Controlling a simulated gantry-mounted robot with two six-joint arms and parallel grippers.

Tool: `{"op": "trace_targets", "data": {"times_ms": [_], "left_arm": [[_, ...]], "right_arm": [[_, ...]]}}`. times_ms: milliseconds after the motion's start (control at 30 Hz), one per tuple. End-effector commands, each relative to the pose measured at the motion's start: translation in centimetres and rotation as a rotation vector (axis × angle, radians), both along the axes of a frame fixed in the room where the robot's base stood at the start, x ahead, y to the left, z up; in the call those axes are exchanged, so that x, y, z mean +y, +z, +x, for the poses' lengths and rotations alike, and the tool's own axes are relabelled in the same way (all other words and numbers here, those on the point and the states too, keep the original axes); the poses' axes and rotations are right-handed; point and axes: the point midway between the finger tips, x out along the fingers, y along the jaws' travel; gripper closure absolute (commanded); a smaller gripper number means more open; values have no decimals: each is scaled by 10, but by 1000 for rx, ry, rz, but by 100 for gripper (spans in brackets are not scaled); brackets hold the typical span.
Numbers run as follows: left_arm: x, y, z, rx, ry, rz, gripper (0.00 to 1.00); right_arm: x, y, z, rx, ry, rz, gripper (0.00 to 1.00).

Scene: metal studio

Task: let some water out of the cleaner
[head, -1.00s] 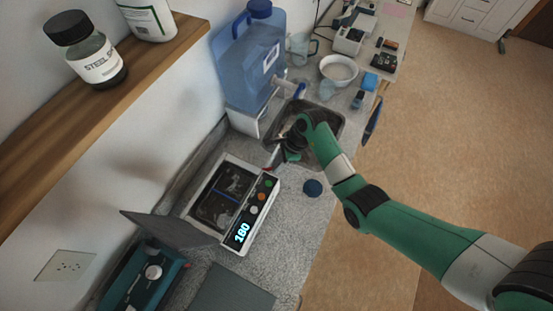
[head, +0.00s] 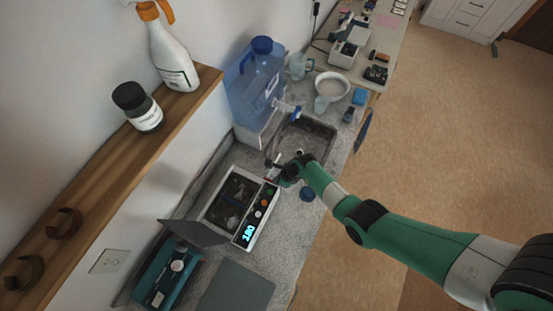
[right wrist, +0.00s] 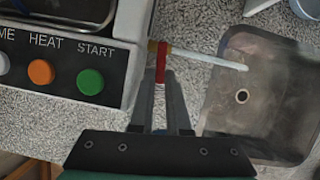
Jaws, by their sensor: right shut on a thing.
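The cleaner (head: 254,222) is a white box with an open dark lid, a basin, coloured buttons and a display reading 180. In the right wrist view, the cleaner's side (right wrist: 133,22) carries a drain fitting with a red handle (right wrist: 161,60) and a pale spout (right wrist: 210,59) pointing over the sink (right wrist: 225,125). My right gripper (head: 275,168) is at the cleaner's sink-side corner. In the right wrist view its fingers (right wrist: 160,88) are shut on the red handle's lower end. I see no water flowing from the spout. My left gripper is out of view.
The sink (head: 318,130) lies beyond the cleaner, with a blue water jug (head: 262,85) behind it. A white bowl (head: 332,86) stands past the sink. A wooden shelf (head: 90,190) runs along the left wall.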

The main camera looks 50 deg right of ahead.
Motion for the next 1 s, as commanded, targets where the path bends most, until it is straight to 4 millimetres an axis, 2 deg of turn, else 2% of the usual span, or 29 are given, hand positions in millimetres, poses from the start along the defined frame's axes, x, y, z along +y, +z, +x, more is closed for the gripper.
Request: {"op": "trace_targets", "data": {"times_ms": [433, 467, 600, 1000], "left_arm": [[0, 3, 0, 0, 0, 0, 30], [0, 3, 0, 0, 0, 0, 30], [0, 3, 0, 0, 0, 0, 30], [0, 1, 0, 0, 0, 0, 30]], "right_arm": [[0, -1, 1, -2, -9, -1, 100], [0, -1, 1, -1, -9, -1, 80], [0, -1, 0, -1, -8, -1, 55], [1, -2, 0, 1, -4, 3, 55]]}}
